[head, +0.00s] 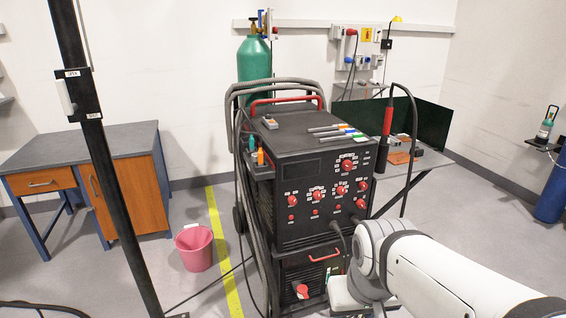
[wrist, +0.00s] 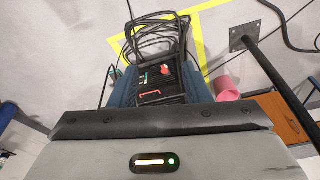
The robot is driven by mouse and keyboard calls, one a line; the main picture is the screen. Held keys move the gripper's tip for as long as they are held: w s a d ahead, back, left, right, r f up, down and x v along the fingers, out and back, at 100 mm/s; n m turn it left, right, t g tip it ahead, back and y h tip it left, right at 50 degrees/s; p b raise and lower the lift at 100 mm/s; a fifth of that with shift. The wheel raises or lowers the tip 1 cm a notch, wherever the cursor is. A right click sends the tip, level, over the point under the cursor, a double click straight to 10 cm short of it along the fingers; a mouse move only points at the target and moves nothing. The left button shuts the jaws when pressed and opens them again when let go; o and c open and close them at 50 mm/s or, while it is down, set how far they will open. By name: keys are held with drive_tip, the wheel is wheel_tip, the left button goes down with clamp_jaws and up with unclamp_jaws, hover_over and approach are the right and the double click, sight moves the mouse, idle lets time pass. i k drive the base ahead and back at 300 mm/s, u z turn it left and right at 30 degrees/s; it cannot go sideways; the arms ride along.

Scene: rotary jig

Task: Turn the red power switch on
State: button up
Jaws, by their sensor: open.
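The red power switch (head: 302,291) is a red knob low on the front of the black welding machine (head: 311,210), below a red handle. The red switch also shows small in the wrist view (wrist: 165,70), above the middle. I cannot make out its exact setting. My gripper (wrist: 160,121) shows as a dark bar and grey housing across the bottom of the wrist view. It is open, with nothing seen in it, and apart from the switch. In the head view my white arm reaches in from the lower right; its end is right of the switch.
A pink bucket (head: 194,248) stands on the floor left of the machine. A black post (head: 108,165) rises at the left. Cables (wrist: 150,40) lie looped on the floor. A desk (head: 92,165) stands at the left, and a green gas cylinder (head: 254,60) behind the machine.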

sight(360, 203)
drive_tip(key=z, duration=1.7)
drive_tip(key=i, duration=1)
drive_tip(key=u, duration=2.1)
